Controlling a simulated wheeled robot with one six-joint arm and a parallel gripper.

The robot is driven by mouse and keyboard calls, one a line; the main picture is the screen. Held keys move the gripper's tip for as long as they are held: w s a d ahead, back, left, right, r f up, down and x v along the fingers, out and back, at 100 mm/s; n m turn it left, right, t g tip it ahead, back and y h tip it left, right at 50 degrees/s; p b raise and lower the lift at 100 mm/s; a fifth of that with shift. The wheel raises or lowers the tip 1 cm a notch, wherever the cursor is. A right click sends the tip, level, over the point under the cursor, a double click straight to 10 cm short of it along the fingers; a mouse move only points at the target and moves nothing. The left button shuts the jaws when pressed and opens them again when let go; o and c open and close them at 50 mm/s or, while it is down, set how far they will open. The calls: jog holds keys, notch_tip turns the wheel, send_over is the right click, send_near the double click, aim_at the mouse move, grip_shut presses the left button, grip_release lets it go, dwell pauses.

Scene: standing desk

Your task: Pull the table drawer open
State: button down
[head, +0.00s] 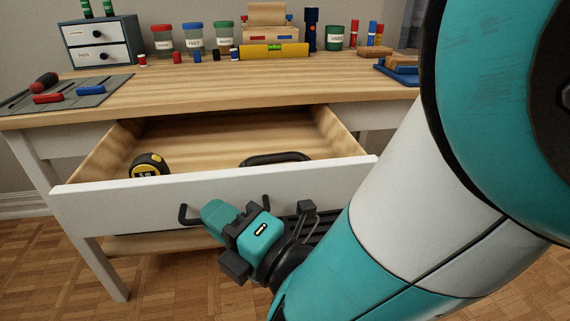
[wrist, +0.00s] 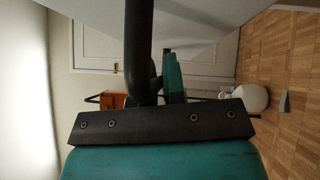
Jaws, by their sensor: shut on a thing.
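The table drawer (head: 130,199) has a white front and stands well out from the table (head: 250,87), so its wooden inside shows. A dark bar handle (head: 185,214) runs along the drawer front; its middle is hidden behind my gripper. My gripper (head: 215,217) is at the drawer front, shut on the handle. In the wrist view the dark handle bar (wrist: 138,45) lies at the teal finger (wrist: 174,75). The other finger is mostly hidden there.
Inside the drawer lie a yellow and black tape measure (head: 149,166) and a dark object (head: 275,159). On the tabletop are a grey mat (head: 95,97) with tools, a small drawer cabinet (head: 101,42), several jars and a yellow level (head: 273,50). My arm covers the right side.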

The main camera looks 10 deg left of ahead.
jog(key=shift+s+d, duration=0.1)
jog(key=shift+s, duration=0.45)
jog(key=c, duration=1.2)
grip_release()
jog(key=shift+w, duration=0.1)
